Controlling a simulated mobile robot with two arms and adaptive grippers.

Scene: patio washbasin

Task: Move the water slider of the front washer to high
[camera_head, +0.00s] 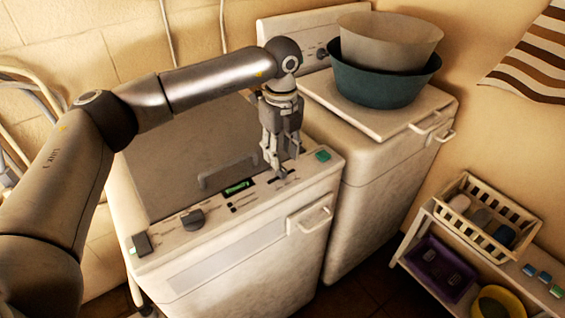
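The front washer (215,265) is a worn white machine with a grey lid and a sloping control panel (262,203) along its front edge. The panel carries a dark knob (192,219), a small green display (237,187), small black sliders (243,205) and a green button (323,155). A dark slot (284,179) shows right below my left gripper (284,167). Its fingers point down, partly apart with a narrow gap, close over the panel's right part. I cannot tell whether they touch it, nor read the slider's setting. My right gripper is out of view.
A second white washer (375,190) stands behind to the right, with a teal basin (383,88) and a beige basin (392,42) stacked on it. A low shelf (410,243) at right holds a cream basket (478,232). The panel's left part is clear.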

